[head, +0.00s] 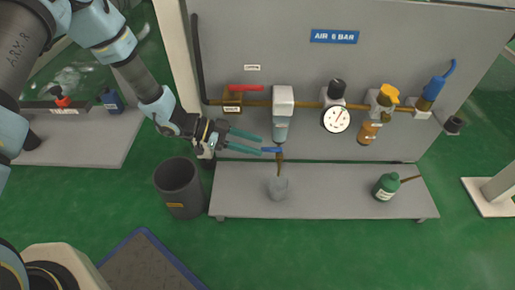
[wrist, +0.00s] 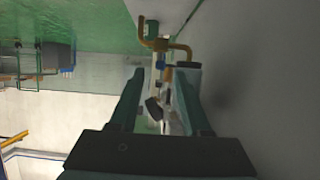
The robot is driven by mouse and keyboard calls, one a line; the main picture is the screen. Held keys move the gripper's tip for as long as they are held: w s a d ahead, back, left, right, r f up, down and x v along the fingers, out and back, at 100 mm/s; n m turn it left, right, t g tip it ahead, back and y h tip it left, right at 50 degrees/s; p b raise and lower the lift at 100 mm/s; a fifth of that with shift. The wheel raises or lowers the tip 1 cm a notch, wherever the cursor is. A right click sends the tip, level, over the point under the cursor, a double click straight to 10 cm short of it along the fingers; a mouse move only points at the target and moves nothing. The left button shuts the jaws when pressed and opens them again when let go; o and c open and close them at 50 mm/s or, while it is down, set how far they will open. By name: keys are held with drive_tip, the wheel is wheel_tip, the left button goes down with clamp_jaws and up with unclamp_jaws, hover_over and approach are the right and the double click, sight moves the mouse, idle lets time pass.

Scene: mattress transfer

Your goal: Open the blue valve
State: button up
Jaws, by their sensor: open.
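The blue valve's small lever (head: 273,149) points left and lies about level, crosswise to the short brass drain pipe (head: 280,160). It sits below the clear filter bowl (head: 281,131) on the panel. My gripper (head: 262,145) is open just left of the lever. Its lower fingertip appears close to the lever's left end; I cannot tell whether they touch. In the wrist view, the gripper's two fingers (wrist: 160,82) stand apart. A small blue part (wrist: 160,65), perhaps the lever, shows between and beyond the tips.
A brass pipe (head: 258,103) runs along the grey panel (head: 260,50), with a red lever (head: 246,87), gauge (head: 336,119) and blue hose coupling (head: 435,88). A bin (head: 178,185) stands left.

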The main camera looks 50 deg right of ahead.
drive_tip(key=shift+x, duration=0.8)
drive_tip(key=shift+c, duration=0.3)
clamp_jaws()
